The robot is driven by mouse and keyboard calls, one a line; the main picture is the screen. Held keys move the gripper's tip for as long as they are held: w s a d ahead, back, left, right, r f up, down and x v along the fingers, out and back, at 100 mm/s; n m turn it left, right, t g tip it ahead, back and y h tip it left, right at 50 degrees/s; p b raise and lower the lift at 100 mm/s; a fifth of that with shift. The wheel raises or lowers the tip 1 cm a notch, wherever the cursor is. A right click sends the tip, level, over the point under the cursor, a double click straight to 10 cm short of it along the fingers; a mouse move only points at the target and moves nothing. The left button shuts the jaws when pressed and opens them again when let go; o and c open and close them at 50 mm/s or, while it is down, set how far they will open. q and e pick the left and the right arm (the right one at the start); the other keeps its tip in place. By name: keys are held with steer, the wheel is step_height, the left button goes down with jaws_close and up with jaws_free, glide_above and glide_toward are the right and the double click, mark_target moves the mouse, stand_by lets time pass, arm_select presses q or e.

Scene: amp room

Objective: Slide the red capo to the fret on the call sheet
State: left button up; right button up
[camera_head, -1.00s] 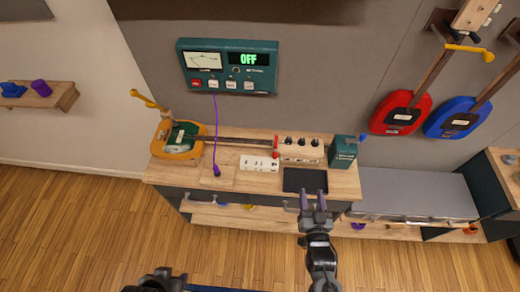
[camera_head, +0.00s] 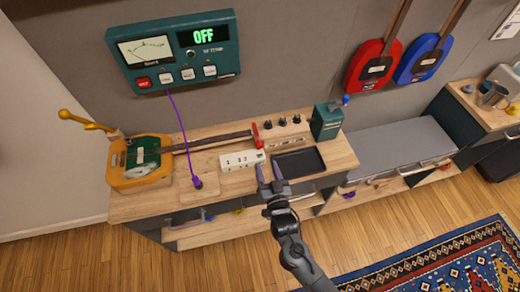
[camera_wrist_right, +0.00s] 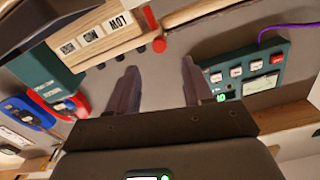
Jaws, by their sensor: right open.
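The red capo (camera_head: 256,134) stands near the right end of the dark neck (camera_head: 208,141) of a yellow-bodied guitar (camera_head: 141,161) lying on the wooden bench. In the right wrist view a red upright piece (camera_wrist_right: 152,20), probably the capo, stands at the top centre. My right gripper (camera_head: 270,170) is open and empty, in front of the capo and left of the black tray. Its two fingers are spread in the right wrist view (camera_wrist_right: 159,68). A white panel with small dark marks (camera_head: 241,160) lies near the neck; I cannot tell if it is the call sheet.
A wooden knobbed box (camera_head: 284,133), a black tray (camera_head: 298,162) and a green box (camera_head: 326,120) crowd the bench's right side. A purple cable (camera_head: 182,130) hangs from the green wall meter (camera_head: 173,52), which reads OFF. Red (camera_head: 372,66) and blue (camera_head: 423,58) guitars hang at right.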

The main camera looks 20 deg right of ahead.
mark_target(260, 147)
steer(key=w, duration=0.6)
steer(key=w+d, duration=0.1)
steer(key=w, duration=0.1)
steer(key=shift+w+b, duration=0.35)
steer(key=shift+w, duration=0.05)
jaws_close()
